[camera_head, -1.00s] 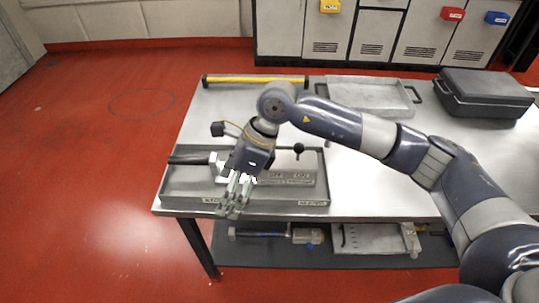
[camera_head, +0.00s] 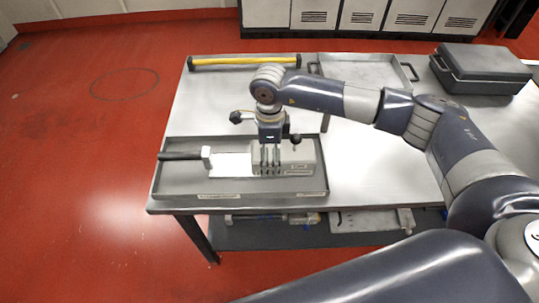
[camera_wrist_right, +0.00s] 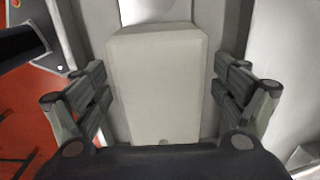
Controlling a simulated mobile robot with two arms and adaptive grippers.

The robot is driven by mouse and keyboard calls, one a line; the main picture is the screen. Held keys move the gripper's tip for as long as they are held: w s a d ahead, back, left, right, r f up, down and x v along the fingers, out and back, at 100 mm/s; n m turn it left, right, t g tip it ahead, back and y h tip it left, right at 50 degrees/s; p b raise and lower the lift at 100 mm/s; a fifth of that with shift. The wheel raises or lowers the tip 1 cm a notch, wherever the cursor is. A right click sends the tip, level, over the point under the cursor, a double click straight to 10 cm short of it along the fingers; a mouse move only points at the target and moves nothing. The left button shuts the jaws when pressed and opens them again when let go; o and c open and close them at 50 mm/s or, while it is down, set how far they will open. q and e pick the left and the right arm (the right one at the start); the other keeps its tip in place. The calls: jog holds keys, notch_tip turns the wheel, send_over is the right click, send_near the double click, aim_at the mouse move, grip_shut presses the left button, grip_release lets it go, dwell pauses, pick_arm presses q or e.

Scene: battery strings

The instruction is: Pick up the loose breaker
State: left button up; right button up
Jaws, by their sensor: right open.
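The loose breaker, a light grey boxy unit (camera_head: 297,153), lies in a shallow grey tray (camera_head: 170,190) at the table's front left. A black-knobbed lever stands at its right end. My right gripper (camera_head: 271,168) points down over the breaker, its fingers in front of the grey body. In the right wrist view, a pale grey block of it (camera_wrist_right: 158,85) lies between the two open finger pairs (camera_wrist_right: 160,108), with a gap at each side. I cannot tell how deep the fingers reach. My left gripper is not in view.
A black bar (camera_head: 180,156) with a pale block lies at the tray's left. A yellow bar (camera_head: 245,61) lies along the table's back edge. An empty grey tray (camera_head: 360,70) and a black case (camera_head: 480,70) stand behind to the right. The table's right middle is clear.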

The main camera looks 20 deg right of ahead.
notch_tip(320, 180, down, 2)
jog(key=shift+f, duration=0.35)
jog(key=c, duration=1.9)
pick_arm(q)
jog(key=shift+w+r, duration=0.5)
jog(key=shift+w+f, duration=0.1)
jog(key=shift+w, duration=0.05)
pick_arm(e)
jog(key=shift+r, duration=0.15)
